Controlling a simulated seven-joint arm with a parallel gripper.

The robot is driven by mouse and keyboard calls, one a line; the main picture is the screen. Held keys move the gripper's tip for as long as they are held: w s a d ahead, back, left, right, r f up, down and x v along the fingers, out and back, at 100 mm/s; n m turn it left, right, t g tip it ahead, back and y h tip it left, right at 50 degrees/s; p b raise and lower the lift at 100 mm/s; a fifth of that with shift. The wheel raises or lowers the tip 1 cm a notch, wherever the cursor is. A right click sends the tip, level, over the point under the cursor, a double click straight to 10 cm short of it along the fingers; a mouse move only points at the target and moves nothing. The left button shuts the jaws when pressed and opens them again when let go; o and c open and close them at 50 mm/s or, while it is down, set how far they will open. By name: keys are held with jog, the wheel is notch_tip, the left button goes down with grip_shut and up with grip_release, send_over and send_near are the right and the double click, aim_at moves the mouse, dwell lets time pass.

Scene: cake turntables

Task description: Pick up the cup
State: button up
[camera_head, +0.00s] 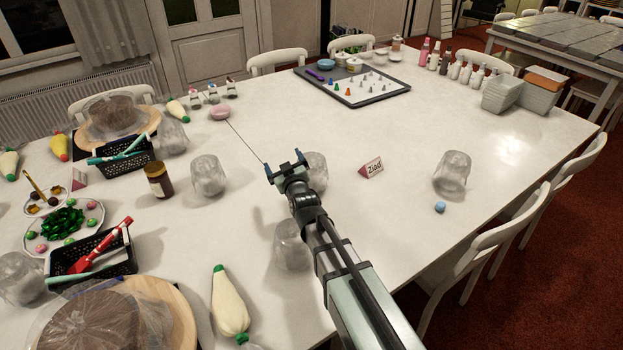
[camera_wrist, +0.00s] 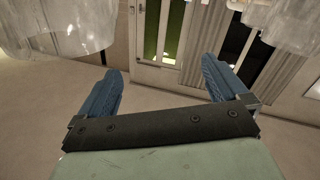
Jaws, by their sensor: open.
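Several clear, frosted-looking cups stand on the white table in the head view. One cup (camera_head: 316,172) is just right of my gripper (camera_head: 285,163), partly hidden by it. Another cup (camera_head: 208,175) stands to the left. A cup (camera_head: 291,246) is beside my arm, partly covered by it, and another cup (camera_head: 451,172) is at the right. In the wrist view a cup (camera_wrist: 58,28) shows large at top left and another cup (camera_wrist: 296,25) at top right. My gripper (camera_wrist: 160,66) is open with nothing between its blue fingers.
A name card (camera_head: 371,167) stands right of my gripper, and a blue ball (camera_head: 440,207) lies near the right cup. A brown jar (camera_head: 159,180), piping bag (camera_head: 229,302) and black baskets (camera_head: 122,157) are left. The table beyond my gripper is fairly clear up to a dark tray (camera_head: 374,98).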

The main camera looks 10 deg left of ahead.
aim_at(310, 155)
jog(key=d+r+m+t+h, duration=0.1)
jog(key=d+m+t+h, duration=0.2)
jog(key=d+m, duration=0.75)
jog(key=s+f+n+g, duration=0.1)
jog(key=s+f+n, duration=0.4)
jog(key=s, duration=0.1)
jog(key=x, duration=0.8)
jog(key=d+x, duration=0.1)
jog(key=x, duration=0.4)
jog(key=shift+w, duration=0.15)
jog(key=shift+c, duration=0.5)
jog(key=shift+r, duration=0.1)
jog(key=c, duration=1.2)
jog(key=shift+o, duration=0.2)
